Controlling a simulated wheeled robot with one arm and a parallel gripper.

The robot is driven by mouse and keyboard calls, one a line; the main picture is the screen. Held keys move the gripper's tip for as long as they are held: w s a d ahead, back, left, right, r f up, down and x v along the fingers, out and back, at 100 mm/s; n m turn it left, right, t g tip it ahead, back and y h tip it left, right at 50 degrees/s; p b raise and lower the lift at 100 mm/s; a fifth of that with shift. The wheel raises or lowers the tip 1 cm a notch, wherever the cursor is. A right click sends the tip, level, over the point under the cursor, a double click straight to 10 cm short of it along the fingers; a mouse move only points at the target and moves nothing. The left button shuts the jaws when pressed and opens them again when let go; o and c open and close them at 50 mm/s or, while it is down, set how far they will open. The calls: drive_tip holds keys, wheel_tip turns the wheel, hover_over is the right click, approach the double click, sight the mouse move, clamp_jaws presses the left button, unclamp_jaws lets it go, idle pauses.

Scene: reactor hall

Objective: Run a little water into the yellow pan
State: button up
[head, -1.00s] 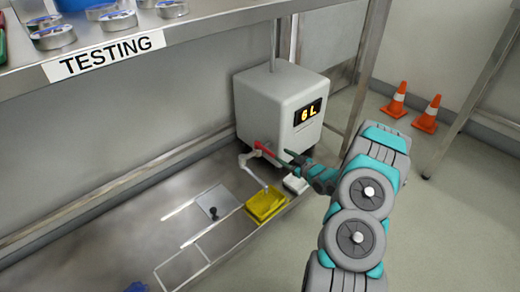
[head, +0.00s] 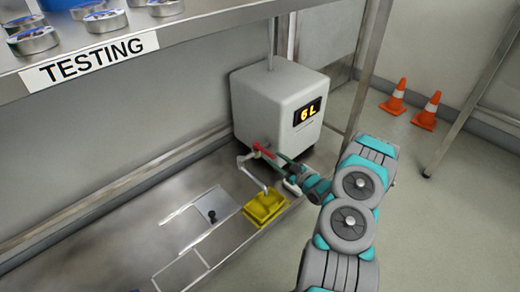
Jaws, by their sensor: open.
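The yellow pan (head: 265,208) sits on the metal counter, below the end of a pale spout (head: 250,172). The spout comes from the front of a grey water tank (head: 275,108) whose display reads "6 L". A red tap handle (head: 263,151) sits at the root of the spout. My gripper (head: 284,163) is open beside the outer end of the red handle, in front of the tank. Whether a finger touches the handle is too small to tell. I cannot make out clearly whether water runs or lies in the pan.
A grey plate with a dark knob (head: 211,215) lies to the left. A shelf marked "TESTING" (head: 90,62) holding tins overhangs the counter. Two orange cones (head: 397,98) stand on the floor behind.

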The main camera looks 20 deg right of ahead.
sight(258, 147)
drive_tip(key=shift+x, duration=3.85)
drive_tip(key=shift+a+f, duration=0.1)
clamp_jaws()
